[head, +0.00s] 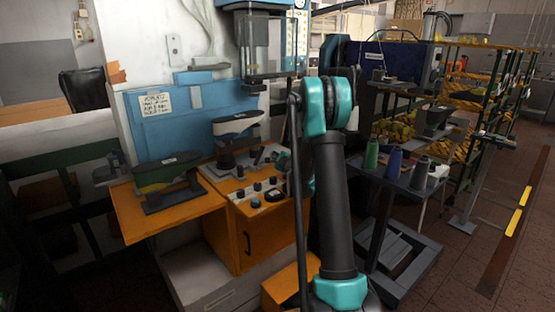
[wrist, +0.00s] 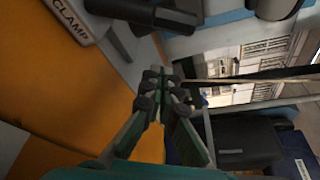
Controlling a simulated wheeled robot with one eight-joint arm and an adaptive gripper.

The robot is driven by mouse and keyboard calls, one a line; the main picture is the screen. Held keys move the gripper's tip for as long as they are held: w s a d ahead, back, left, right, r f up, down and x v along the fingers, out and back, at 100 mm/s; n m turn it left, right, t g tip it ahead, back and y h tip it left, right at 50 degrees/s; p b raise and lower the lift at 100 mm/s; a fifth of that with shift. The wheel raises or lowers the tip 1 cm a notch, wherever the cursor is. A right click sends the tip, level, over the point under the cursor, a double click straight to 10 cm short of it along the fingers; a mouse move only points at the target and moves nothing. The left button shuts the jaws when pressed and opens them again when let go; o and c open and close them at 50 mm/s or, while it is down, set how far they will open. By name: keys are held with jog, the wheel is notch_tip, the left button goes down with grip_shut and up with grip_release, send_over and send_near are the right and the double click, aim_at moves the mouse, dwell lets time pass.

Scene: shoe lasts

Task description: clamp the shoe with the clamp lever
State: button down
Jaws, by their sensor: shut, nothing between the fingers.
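A shoe on a last (head: 236,124), pale above with a dark band, stands on a dark post at the back of the orange machine cabinet (head: 247,232). In the wrist view, a plate lettered CLAMP (wrist: 72,18) lies on the orange surface at upper left. A dark bar with a rounded end (wrist: 150,12) beside it may be the clamp lever; I cannot tell for sure. My gripper (wrist: 162,88) is shut and empty, apart from that bar in the picture.
A second, green and dark shoe last (head: 166,172) lies on the orange side shelf (head: 128,216) at left. Black knobs (head: 258,187) cover the control panel. Thread cones (head: 393,163) stand on a dark table at right. Open floor (head: 440,270) lies at lower right.

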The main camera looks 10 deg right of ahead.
aim_at(259, 156)
jog(key=shift+w+a, duration=0.25)
jog(key=shift+a, duration=0.15)
jog(key=shift+s+a+r, duration=0.35)
jog(key=shift+a+r, duration=0.15)
jog(key=shift+a, duration=0.1)
jog(key=shift+s+a+r, duration=0.35)
jog(key=shift+a+r, duration=0.15)
jog(key=shift+a, duration=0.05)
